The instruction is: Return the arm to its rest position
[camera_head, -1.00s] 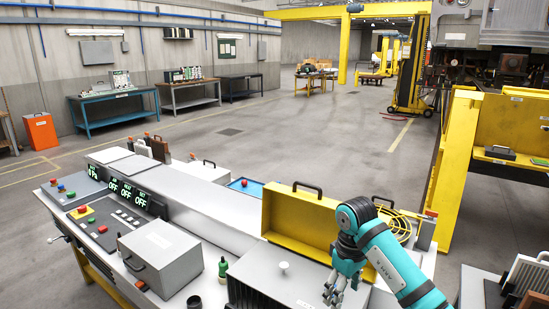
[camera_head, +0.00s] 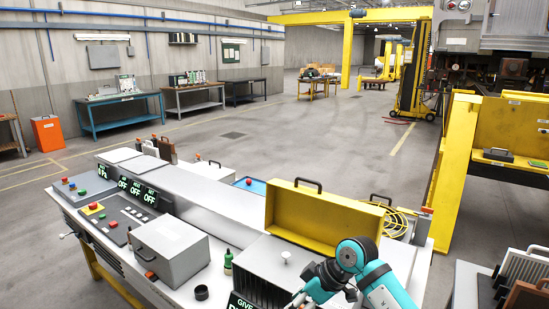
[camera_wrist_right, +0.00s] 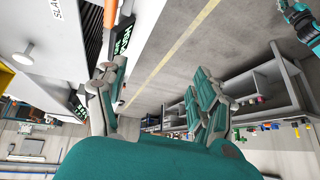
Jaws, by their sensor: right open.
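My right arm comes in from the bottom right of the head view, teal with dark joints. Its gripper (camera_head: 300,298) is at the bottom edge, partly cut off, in front of the grey ribbed box (camera_head: 272,262) on the bench. In the right wrist view the two finger assemblies of the right gripper (camera_wrist_right: 150,85) stand wide apart with nothing between them. Part of another teal arm shows at the top right of that view; no left gripper can be made out.
The white bench (camera_head: 225,205) carries a control panel (camera_head: 120,215), a grey case (camera_head: 168,247), a green bottle (camera_head: 228,264) and an open yellow case (camera_head: 320,217). A yellow frame (camera_head: 450,170) stands at the right. The floor (camera_head: 300,130) beyond is clear.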

